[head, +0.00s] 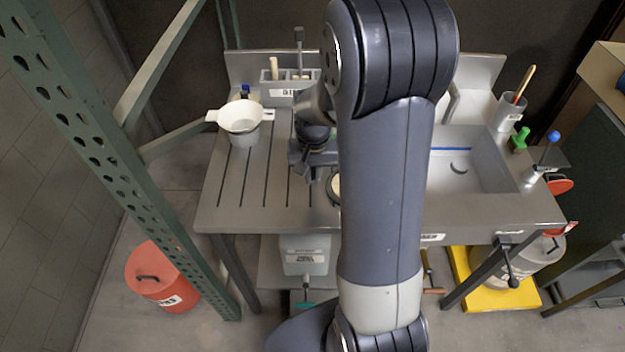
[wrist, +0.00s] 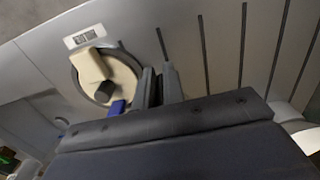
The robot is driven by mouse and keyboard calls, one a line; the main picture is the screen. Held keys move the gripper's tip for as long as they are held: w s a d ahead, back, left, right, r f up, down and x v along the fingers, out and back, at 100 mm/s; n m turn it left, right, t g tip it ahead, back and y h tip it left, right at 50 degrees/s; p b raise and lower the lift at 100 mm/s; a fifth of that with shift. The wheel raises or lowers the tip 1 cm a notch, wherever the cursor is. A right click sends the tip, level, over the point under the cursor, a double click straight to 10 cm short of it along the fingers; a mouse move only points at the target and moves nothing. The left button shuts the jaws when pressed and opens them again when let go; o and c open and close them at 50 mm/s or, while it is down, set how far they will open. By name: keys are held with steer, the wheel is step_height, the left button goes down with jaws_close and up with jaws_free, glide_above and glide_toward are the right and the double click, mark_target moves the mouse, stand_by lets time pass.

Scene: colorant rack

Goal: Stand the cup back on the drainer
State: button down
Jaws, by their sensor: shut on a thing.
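A grey pot with a white strainer-like top (head: 240,117) stands at the drainer's back left. A caddy (head: 290,90) stands behind. The sink (head: 470,175) is at right, with a holder of tools (head: 510,112) beyond. The left front of the drainer is clear.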

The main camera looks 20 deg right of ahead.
steer(key=shift+f, duration=1.85)
steer(key=shift+f, duration=0.2)
steer(key=c, duration=1.5)
jaws_free()
steer(key=shift+r, duration=0.15)
step_height(320, 180, up, 12)
steer(key=b, duration=0.1)
